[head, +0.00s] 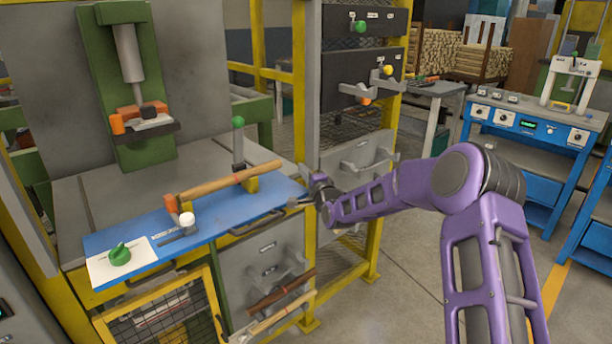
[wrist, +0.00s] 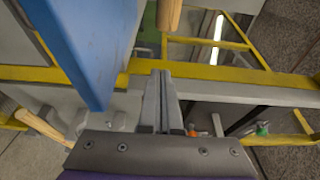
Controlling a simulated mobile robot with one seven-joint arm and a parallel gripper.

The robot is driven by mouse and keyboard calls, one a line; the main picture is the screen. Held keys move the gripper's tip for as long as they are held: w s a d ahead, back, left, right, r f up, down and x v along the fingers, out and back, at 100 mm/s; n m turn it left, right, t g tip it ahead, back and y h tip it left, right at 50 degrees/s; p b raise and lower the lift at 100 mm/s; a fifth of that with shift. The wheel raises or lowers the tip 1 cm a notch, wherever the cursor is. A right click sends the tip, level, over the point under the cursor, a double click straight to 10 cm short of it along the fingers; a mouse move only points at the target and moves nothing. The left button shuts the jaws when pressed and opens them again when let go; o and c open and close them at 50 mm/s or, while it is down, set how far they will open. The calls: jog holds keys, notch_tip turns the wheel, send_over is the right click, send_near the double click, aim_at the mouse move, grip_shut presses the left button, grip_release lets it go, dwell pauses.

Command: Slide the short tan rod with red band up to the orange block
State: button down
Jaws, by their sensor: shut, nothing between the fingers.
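The tan rod with a red band (head: 215,185) lies across two yellowish supports above the blue board (head: 130,238). The orange block (head: 171,204) stands by the rod's left end; whether they touch I cannot tell. My gripper (head: 291,204) is shut and empty at the board's right end, below and beyond the rod's right end. In the wrist view my closed fingers (wrist: 160,100) show beside the blue board's edge (wrist: 85,40), with one end of the rod (wrist: 168,14) at the top, apart from the fingertips.
A white knob (head: 187,219) and a green knob on a white plate (head: 119,255) are at the board's left. A green-tipped lever (head: 238,145) stands behind the rod. Below the board are a dark rod (head: 282,290) and another tan rod (head: 283,313). Yellow frame post (head: 303,100) is close to my gripper.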

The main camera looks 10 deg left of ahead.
aim_at(279, 167)
jog(key=shift+w+a, duration=0.35)
jog(key=shift+a, duration=0.55)
jog(key=shift+w+a, duration=0.35)
jog(key=shift+a, duration=0.5)
jog(key=shift+w+a, duration=0.35)
jog(key=shift+a, duration=0.55)
jog(key=shift+a, duration=0.1)
jog(key=shift+s+a+b, duration=0.4)
jog(key=shift+s+a, duration=0.2)
jog(key=shift+s, duration=0.1)
